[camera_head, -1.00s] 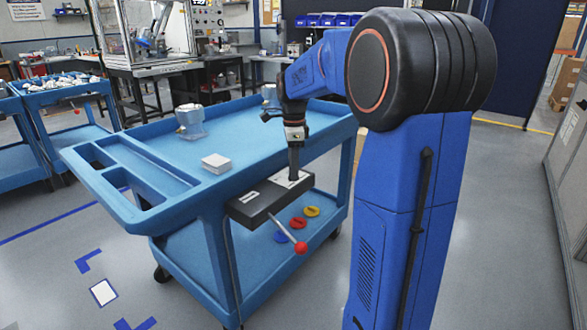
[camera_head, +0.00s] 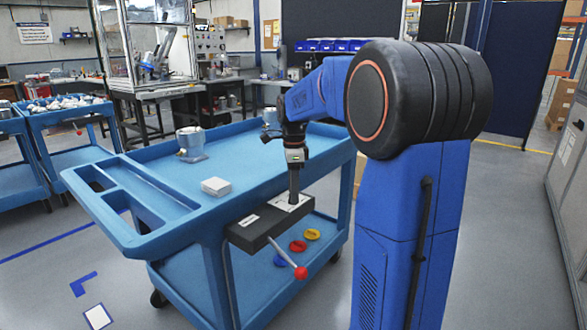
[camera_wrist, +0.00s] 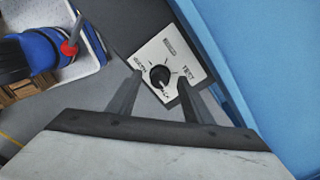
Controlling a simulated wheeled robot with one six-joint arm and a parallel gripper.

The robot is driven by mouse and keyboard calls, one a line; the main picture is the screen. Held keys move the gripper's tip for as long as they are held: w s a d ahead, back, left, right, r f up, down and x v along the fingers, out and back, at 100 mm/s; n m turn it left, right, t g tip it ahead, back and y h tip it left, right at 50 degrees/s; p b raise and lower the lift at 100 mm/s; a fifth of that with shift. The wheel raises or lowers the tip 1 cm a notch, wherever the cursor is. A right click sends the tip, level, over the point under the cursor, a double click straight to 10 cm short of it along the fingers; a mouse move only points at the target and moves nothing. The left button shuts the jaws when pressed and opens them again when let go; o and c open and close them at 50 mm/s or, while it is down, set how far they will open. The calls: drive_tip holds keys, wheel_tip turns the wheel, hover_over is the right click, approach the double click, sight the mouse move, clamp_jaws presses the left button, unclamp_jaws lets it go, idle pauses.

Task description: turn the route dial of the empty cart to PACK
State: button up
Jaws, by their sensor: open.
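The blue cart (camera_head: 250,150) in front of me carries a dark control box (camera_head: 250,234) on its near end. The box has a white dial plate (camera_head: 303,204), also in the wrist view (camera_wrist: 180,51). On the plate is a round black dial (camera_wrist: 159,76). In the head view my gripper (camera_head: 293,190) points down at the plate and hides the dial.
A red-knobbed lever (camera_head: 300,272) sticks out from the box. The cart top holds grey housings (camera_head: 191,146) and a white block (camera_head: 215,186). Red, yellow and blue discs (camera_head: 298,246) lie on the lower shelf. Another loaded cart (camera_head: 60,130) stands left.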

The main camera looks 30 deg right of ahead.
wheel_tip(320, 180, up, 17)
idle(0.4)
drive_tip(key=shift+f, duration=0.15)
idle(0.3)
drive_tip(key=s+a+f+n+t, duration=0.1)
drive_tip(key=s+a+f+n, duration=0.4)
drive_tip(key=s, duration=0.5)
drive_tip(key=s+a+f+n+t, duration=0.2)
drive_tip(key=s+a+f+n, duration=0.3)
drive_tip(key=s+f+n, duration=0.4)
drive_tip(key=s+a+f+n+t, duration=0.1)
drive_tip(key=s+a+f+n, duration=0.4)
drive_tip(key=s+f+n, duration=0.3)
drive_tip(key=s+n, duration=0.1)
drive_tip(key=s, duration=0.2)
drive_tip(key=shift+s+a+t, duration=0.2)
drive_tip(key=shift+a+t, duration=0.15)
drive_tip(key=shift+t, duration=0.05)
